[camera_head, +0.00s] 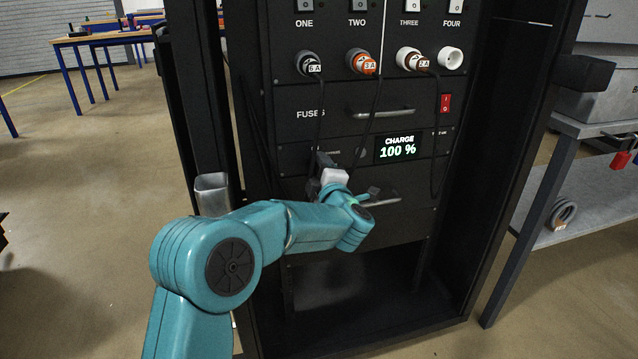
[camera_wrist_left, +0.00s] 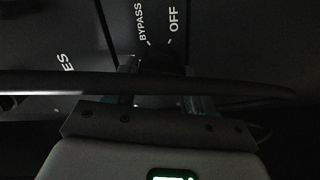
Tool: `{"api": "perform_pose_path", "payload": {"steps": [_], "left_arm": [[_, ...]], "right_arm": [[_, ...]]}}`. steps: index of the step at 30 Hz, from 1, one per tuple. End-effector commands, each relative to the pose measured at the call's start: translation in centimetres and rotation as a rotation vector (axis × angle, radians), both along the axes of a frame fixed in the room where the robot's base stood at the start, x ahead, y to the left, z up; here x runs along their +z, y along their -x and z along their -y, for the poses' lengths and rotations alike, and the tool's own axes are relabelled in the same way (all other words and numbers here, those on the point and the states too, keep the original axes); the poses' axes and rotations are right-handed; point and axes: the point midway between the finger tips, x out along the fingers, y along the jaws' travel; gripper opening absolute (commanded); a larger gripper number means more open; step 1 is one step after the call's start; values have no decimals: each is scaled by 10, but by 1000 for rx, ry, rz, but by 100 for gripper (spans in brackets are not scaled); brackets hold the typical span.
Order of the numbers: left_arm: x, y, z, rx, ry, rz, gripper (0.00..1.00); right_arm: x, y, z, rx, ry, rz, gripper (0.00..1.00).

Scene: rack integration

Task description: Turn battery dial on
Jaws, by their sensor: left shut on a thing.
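The battery dial (camera_wrist_left: 160,60) shows as a dark knob on the black panel in the left wrist view, with the labels BYPASS and OFF just above it. My left gripper (camera_wrist_left: 161,80) is at the panel with its two fingers on either side of the dial, shut on it. In the head view my left gripper (camera_head: 322,162) meets the rack panel left of the charge display (camera_head: 397,148), which reads 100 %. The gripper and arm hide the dial there, and its pointer position is not clear. My right gripper is in neither view.
One dark cable (camera_wrist_left: 230,84) crosses in front of the gripper. A drawer handle (camera_head: 385,112) lies above the display, and a red switch (camera_head: 445,103) to the right. A grey bench (camera_head: 590,190) stands right.

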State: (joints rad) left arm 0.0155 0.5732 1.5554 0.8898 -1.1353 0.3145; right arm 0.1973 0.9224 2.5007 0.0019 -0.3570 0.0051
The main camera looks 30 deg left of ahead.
Motion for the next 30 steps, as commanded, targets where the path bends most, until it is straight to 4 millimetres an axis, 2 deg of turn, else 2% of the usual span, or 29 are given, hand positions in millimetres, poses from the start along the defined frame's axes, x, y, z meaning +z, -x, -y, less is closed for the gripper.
{"api": "perform_pose_path", "payload": {"steps": [1,3,12,30], "left_arm": [[-5,0,0,-2,23,29,23],[-4,0,0,-2,55,67,23],[-2,0,0,-3,151,180,23],[1,-1,0,-3,187,222,23]], "right_arm": [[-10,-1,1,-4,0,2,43],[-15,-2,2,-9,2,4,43],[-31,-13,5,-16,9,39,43],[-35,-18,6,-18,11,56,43]]}}
